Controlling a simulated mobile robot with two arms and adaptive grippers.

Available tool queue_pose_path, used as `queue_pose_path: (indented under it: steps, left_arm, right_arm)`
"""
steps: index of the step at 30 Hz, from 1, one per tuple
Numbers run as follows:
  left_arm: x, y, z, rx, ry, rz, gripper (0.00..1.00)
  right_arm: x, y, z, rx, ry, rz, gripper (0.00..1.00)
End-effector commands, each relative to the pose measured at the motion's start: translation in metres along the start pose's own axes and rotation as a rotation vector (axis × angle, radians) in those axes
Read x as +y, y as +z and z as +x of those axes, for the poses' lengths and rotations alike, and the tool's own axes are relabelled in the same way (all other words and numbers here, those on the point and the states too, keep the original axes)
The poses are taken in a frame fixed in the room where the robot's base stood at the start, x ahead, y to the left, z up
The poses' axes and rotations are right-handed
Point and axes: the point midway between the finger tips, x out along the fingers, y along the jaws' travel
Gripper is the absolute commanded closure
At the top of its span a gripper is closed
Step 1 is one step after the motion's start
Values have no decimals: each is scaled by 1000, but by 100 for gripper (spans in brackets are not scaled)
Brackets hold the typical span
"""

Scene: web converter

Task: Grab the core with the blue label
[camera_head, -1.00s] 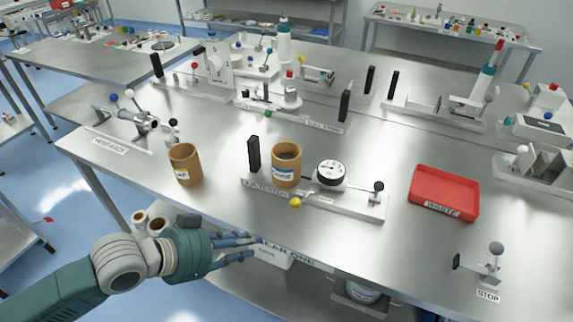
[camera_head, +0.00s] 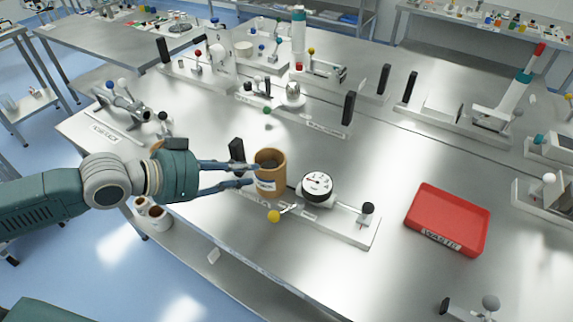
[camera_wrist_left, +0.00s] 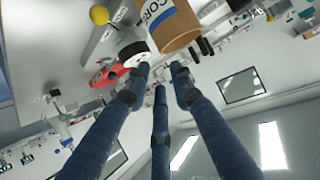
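The brown core with the blue label (camera_head: 272,173) stands upright on the measuring fixture (camera_head: 335,228), left of its dial gauge (camera_head: 317,185). Its white and blue label faces the front. The core also shows large at the top of the left wrist view (camera_wrist_left: 178,30), beyond the fingertips. My left gripper (camera_head: 250,175) is open, its fingers spread and pointing right, with the tips close to the core's left side. I cannot tell whether they touch it. My right gripper is not in view.
A black post (camera_head: 237,151) stands just left of the core. A yellow-knobbed lever (camera_head: 274,216) sticks out in front of the fixture. A red waste tray (camera_head: 447,218) lies to the right. Other fixtures stand behind. The steel table is clear between fixture and tray.

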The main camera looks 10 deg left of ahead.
Motion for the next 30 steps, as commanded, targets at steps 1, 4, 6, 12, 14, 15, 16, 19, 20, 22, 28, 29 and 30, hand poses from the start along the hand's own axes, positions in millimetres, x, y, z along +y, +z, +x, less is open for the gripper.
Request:
queue_pose_path:
  steps: [1,4,6,12,14,15,16,19,20,22,28,29,30]
  left_arm:
    - [0,-1,3,3,1,-3,77]
    - [0,-2,13,5,2,-4,77]
    - [1,-3,22,6,3,-4,77]
    - [0,-3,46,5,1,-3,77]
    - [0,-2,50,2,1,-3,77]
    - [0,-1,52,2,1,-2,77]
    - [0,-1,53,1,1,-1,77]
    - [0,-1,57,1,1,-1,77]
    - [-1,-2,60,1,1,-2,77]
    - [-2,-4,67,3,2,-4,77]
    - [-5,-2,95,2,1,-3,77]
    - [-5,-2,98,2,1,-3,77]
    - [-6,-1,102,2,1,-3,77]
  right_arm:
    - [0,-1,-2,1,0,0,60]
    - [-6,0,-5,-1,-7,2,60]
    - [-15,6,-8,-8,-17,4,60]
    - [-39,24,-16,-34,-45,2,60]
    - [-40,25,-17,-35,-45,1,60]
    - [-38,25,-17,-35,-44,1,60]
    - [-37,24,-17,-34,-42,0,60]
    - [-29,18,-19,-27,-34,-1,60]
    - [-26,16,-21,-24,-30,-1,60]
    - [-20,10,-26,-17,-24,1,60]
    - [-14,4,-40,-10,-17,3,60]
    - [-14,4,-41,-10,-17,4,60]
    - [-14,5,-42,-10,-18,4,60]
